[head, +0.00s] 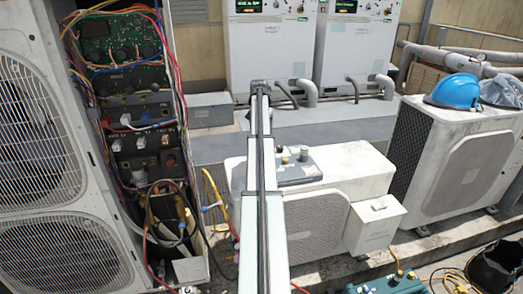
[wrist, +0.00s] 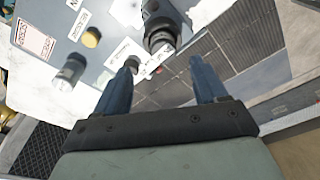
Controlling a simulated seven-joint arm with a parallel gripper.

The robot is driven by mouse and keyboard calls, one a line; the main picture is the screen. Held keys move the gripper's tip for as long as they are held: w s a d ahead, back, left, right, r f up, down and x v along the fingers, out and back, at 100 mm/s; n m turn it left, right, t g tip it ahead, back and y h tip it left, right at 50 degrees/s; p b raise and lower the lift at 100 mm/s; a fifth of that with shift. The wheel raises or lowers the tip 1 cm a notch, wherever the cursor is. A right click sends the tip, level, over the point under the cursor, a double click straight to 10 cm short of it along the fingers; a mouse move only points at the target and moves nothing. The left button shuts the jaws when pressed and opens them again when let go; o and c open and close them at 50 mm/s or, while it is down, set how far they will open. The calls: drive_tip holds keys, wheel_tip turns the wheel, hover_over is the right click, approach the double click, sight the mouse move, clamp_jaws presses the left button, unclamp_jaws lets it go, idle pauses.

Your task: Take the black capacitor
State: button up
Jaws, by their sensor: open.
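The black capacitor (wrist: 161,36) is a short dark cylinder near the edge of a blue-grey plate (wrist: 112,32) in the wrist view. My gripper (wrist: 163,64) is open and empty, its two dark blue fingers spread apart. The capacitor appears just beyond the fingertips, roughly in line with the gap between them, and not held. In the head view the plate (head: 315,172) lies on the low white condenser (head: 362,165). My arm hides part of it there, and I cannot clearly pick out the capacitor.
An open electrical cabinet (head: 125,110) with loose wires stands at left beside a large fan unit (head: 45,140). Two white units (head: 272,45) stand behind. A blue hard hat (head: 457,91) rests on the right condenser (head: 430,140). White labels (wrist: 126,12) lie on the plate.

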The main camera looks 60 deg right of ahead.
drive_tip(key=shift+w+d+f, duration=0.1)
drive_tip(key=shift+d+f, duration=0.05)
drive_tip(key=shift+f, duration=1)
drive_tip(key=shift+w+d+f, duration=0.1)
drive_tip(key=shift+d+f, duration=0.1)
drive_tip(key=shift+f, duration=0.95)
drive_tip(key=shift+w+d+f, duration=0.1)
drive_tip(key=shift+d+f, duration=0.05)
drive_tip(key=shift+f, duration=1)
drive_tip(key=shift+c, duration=0.4)
drive_tip(key=c, duration=1.1)
drive_tip(key=shift+r, duration=0.1)
